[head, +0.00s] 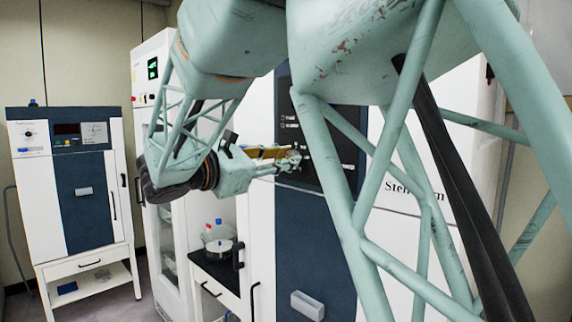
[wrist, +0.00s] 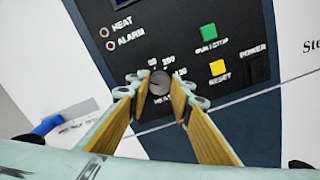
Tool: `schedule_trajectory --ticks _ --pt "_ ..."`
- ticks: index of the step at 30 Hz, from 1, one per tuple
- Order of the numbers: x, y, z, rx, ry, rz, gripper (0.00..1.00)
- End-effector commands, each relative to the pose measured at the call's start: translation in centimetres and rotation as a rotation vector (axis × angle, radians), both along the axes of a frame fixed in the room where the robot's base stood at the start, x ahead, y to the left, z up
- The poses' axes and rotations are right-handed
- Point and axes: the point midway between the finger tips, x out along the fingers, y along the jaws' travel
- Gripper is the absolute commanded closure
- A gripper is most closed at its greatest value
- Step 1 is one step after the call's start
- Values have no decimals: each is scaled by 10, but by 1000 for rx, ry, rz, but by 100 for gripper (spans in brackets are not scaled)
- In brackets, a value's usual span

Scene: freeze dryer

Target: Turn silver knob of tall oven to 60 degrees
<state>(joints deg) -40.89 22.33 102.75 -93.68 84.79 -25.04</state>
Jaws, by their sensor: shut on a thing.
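The silver knob (wrist: 159,83) sits low on the dark control panel (wrist: 190,50) of the tall oven, with numbers printed around it; one above it looks like 100. The pointer setting is too small to read. My gripper (wrist: 159,92) has its two wood-coloured fingers on either side of the knob, shut on it at the tips. In the head view my gripper (head: 292,161) reaches the panel of the white and dark blue oven (head: 262,230) from the left, and the knob is hidden behind the fingers.
A green button (wrist: 208,32), a yellow reset button (wrist: 218,68) and a black power switch (wrist: 253,60) sit right of the knob. Heat and alarm lamps are at upper left. A smaller oven (head: 70,180) stands at far left. My arm covers much of the head view.

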Motion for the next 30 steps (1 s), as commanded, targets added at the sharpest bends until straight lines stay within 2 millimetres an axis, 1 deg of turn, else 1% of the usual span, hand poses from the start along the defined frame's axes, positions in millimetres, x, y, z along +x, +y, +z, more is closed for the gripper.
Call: schedule_trajectory --ticks 7,19,20,23,24,30 --pt "0 0 0 47 -43 0 91" --pt "0 0 0 52 -48 0 91" --pt "0 0 0 52 -48 0 78" --pt "0 0 0 52 -48 0 68" --pt "0 0 0 52 -48 0 66" --pt "0 0 0 52 -48 0 66"
